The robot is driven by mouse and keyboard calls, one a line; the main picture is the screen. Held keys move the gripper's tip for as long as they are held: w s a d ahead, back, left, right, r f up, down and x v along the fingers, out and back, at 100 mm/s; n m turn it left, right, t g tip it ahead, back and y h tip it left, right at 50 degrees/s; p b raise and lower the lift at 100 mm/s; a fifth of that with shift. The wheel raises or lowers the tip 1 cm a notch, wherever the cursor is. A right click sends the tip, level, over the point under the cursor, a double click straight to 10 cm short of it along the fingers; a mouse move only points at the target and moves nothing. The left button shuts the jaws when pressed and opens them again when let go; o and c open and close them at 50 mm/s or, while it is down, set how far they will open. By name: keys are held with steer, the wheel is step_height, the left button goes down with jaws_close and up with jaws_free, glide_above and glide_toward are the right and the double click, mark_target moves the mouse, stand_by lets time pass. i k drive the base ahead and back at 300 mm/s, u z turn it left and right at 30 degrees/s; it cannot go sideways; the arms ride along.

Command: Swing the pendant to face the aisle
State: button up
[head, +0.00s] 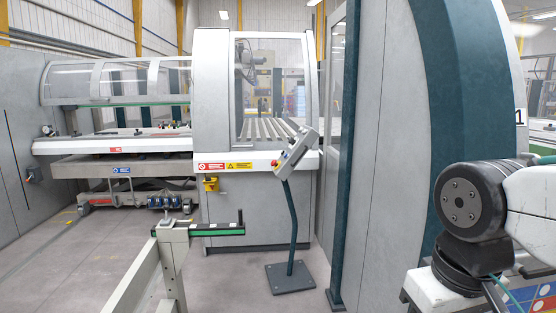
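The pendant (297,153) is a grey control box tilted on top of a dark green post (292,225). A red button and other small coloured controls show on its left side. The post is bent and stands on a square dark base plate (290,277) on the floor. The pendant is in front of the machine's grey cabinet. Part of my arm shows at the right edge of the head view, well to the right of the pendant and apart from it. My gripper is not in view.
The bender's windowed cabinet (215,110) stands behind the pendant. A dark green column (345,150) and large grey housing (390,130) rise to its right. A grey rail frame (172,262) with a green-edged bar is at front left. Floor (235,285) between frame and base plate is clear.

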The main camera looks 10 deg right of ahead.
mark_target(288, 160)
steer(key=u, duration=2.45)
steer(key=i, duration=4.3)
steer(key=z, duration=2.8)
steer(key=i, duration=3.15)
